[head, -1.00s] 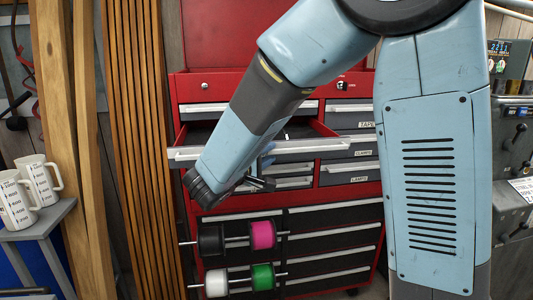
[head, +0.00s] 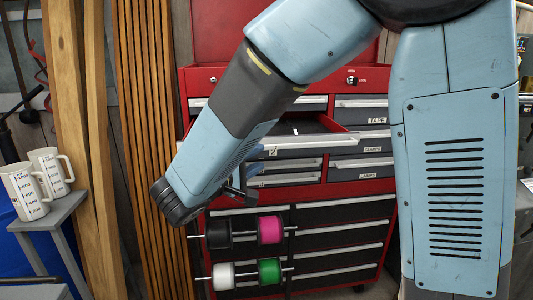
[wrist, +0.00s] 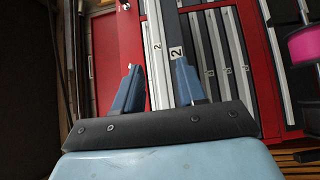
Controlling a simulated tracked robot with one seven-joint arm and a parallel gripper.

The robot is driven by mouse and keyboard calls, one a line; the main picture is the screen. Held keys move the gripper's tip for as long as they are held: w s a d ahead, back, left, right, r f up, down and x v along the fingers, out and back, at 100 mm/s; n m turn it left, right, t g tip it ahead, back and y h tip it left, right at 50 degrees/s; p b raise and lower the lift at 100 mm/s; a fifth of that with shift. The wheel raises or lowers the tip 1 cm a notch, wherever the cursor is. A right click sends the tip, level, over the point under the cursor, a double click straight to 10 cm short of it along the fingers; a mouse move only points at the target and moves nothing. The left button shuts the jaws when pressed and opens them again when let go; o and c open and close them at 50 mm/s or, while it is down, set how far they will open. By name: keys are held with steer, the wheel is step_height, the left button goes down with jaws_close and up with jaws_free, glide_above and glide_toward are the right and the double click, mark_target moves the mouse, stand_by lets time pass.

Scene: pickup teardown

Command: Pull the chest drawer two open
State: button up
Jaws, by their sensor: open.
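The chest's drawer two (head: 305,142) is the upper left drawer below the wide top row, marked with a 2. It stands pulled out, its inside showing in the head view. My arm hides its left part. In the wrist view its front (wrist: 178,30) carries a 2 label, and its pale handle strip (wrist: 151,30) runs between my two blue fingers. My gripper (head: 250,180) is open just below and in front of the drawer in the head view; in the wrist view my gripper (wrist: 158,85) shows spread fingers. I cannot tell whether they touch the handle.
The red tool chest (head: 336,197) has several other drawers, all shut where visible. Spools (head: 270,229) hang on rods at its lower front. A small grey table (head: 60,210) with two white mugs (head: 27,193) stands at left, beside wooden planks (head: 150,100).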

steer(key=v, duration=0.4)
steer(key=shift+s+a, duration=0.25)
steer(key=shift+s, duration=0.05)
steer(key=s+d+m+g, duration=0.2)
steer(key=d+g, duration=0.3)
steer(key=d, duration=0.4)
steer(key=s+d+m+g, duration=0.2)
steer(key=d+g, duration=0.2)
steer(key=d, duration=0.5)
steer(key=s+d+m+y, duration=0.6)
steer(key=s+y, duration=0.3)
steer(key=y, duration=0.2)
steer(key=shift+s+d+r+t+y, duration=0.15)
steer(key=shift+d+r+t+y, duration=0.2)
steer(key=shift+d, duration=0.3)
